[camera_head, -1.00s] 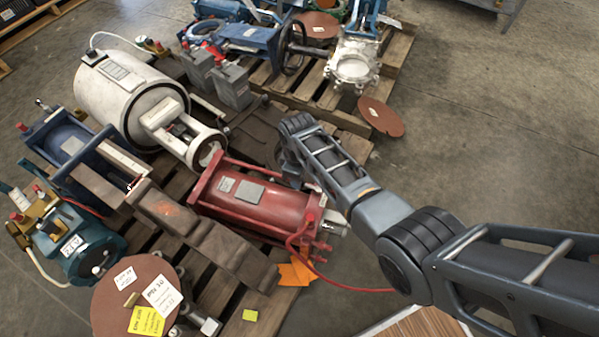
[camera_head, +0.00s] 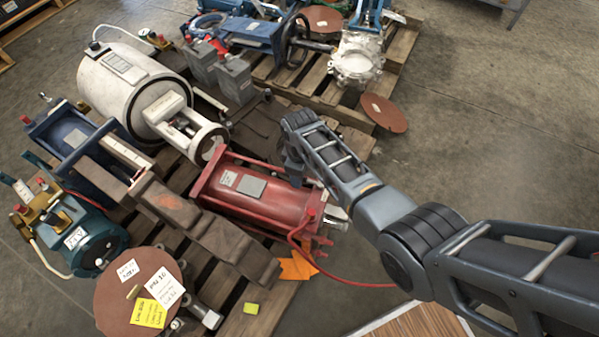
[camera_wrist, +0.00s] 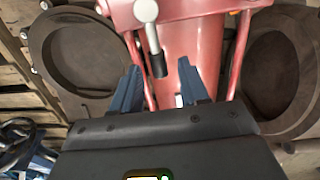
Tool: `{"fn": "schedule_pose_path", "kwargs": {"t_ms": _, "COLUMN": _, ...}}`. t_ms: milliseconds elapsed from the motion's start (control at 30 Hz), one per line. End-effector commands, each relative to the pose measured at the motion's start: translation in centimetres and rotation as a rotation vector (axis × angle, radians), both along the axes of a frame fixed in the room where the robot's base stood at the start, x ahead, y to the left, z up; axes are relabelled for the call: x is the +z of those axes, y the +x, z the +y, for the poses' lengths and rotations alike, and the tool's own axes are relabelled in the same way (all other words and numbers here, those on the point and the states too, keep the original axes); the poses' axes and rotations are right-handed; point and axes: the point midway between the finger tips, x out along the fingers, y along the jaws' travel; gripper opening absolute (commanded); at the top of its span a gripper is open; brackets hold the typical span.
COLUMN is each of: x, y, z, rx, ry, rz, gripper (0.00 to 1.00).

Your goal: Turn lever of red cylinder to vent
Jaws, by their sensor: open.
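The red cylinder (camera_head: 265,200) lies on the near pallet in the head view, with a silver fitting at its right end. Its red body (camera_wrist: 190,50) fills the middle of the wrist view. A silver lever with a black tip (camera_wrist: 156,50) hangs down in front of it from a round pivot at the top. My gripper (camera_wrist: 158,66) is open, with a finger on each side of the lever's black end in the picture. I cannot tell whether the tip is fully between them in depth, and neither finger visibly touches it. In the head view my wrist hides the gripper and lever.
A white cylinder (camera_head: 125,85), a blue actuator (camera_head: 65,135) and a teal motor (camera_head: 92,235) crowd the near pallet. Brown ring-shaped parts (camera_wrist: 75,55) flank the red cylinder. A red hose (camera_head: 350,282) runs along the floor. Open floor lies at the right.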

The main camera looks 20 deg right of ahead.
Motion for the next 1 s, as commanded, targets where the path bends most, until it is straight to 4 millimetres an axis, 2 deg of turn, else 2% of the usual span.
{"fn": "schedule_pose_path", "kwargs": {"t_ms": 133, "x": 0.2, "y": 0.0, "z": 0.0, "rx": 0.000, "ry": 0.000, "rz": -0.001, "gripper": 0.44}}
{"fn": "schedule_pose_path", "kwargs": {"t_ms": 233, "x": 1.0, "y": 0.1, "z": 0.0, "rx": 0.000, "ry": 0.001, "rz": -0.002, "gripper": 0.44}}
{"fn": "schedule_pose_path", "kwargs": {"t_ms": 500, "x": 5.4, "y": 0.2, "z": -0.1, "rx": 0.000, "ry": 0.000, "rz": -0.003, "gripper": 0.44}}
{"fn": "schedule_pose_path", "kwargs": {"t_ms": 633, "x": 6.9, "y": 0.1, "z": -0.1, "rx": -0.001, "ry": 0.000, "rz": -0.001, "gripper": 0.44}}
{"fn": "schedule_pose_path", "kwargs": {"t_ms": 800, "x": 7.8, "y": 0.1, "z": -0.1, "rx": 0.000, "ry": 0.000, "rz": 0.000, "gripper": 0.44}}
{"fn": "schedule_pose_path", "kwargs": {"t_ms": 1000, "x": 7.8, "y": 0.1, "z": -0.1, "rx": 0.000, "ry": 0.000, "rz": 0.000, "gripper": 0.44}}
